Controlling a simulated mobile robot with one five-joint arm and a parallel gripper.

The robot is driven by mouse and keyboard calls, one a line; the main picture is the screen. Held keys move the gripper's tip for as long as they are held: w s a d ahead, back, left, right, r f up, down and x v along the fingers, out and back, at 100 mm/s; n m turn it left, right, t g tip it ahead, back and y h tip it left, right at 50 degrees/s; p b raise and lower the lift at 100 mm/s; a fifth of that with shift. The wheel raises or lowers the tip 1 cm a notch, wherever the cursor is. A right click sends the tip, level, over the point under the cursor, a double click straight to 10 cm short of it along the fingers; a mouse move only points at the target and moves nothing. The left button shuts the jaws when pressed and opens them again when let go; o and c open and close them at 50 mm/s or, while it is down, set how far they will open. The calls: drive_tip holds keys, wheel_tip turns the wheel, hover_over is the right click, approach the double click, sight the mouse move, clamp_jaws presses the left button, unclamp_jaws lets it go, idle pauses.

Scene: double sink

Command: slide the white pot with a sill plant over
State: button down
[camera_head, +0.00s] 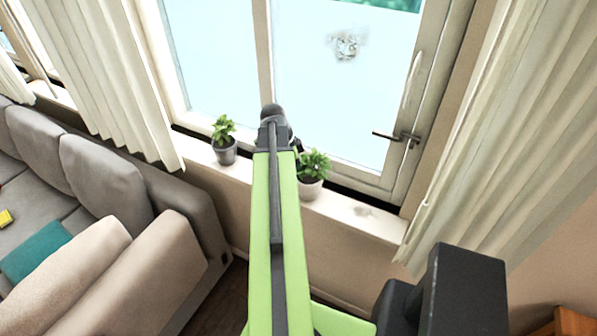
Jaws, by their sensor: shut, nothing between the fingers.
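The white pot (310,189) with a leafy green sill plant (314,164) stands upright on the window sill (345,208), just right of my arm. My green arm reaches out over the sill. My gripper (297,146) is at its far end, mostly hidden behind the dark wrist, and only a small dark part shows close to the left of the plant's leaves. It is shut and empty. I cannot tell whether it touches the plant or the pot.
A grey pot (225,156) with another plant stands on the sill left of my arm. Curtains (480,130) hang at both sides, and a grey sofa (105,185) is at the left. The sill right of the white pot looks mostly clear.

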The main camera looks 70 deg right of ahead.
sight(312, 176)
drive_tip(key=s, duration=0.1)
drive_tip(key=s+d, duration=0.1)
drive_tip(key=shift+s+d, duration=0.25)
drive_tip(key=shift+s, duration=0.05)
drive_tip(key=shift+s+r+p, duration=0.2)
drive_tip(key=shift+r+p, duration=0.4)
drive_tip(key=shift+s+r+p, duration=0.15)
drive_tip(key=shift+r+p, duration=0.4)
drive_tip(key=shift+r, duration=0.05)
drive_tip(key=p+v, duration=0.7)
drive_tip(key=shift+w+a+r, duration=0.15)
drive_tip(key=shift+w+r, duration=0.05)
drive_tip(key=shift+w, duration=0.3)
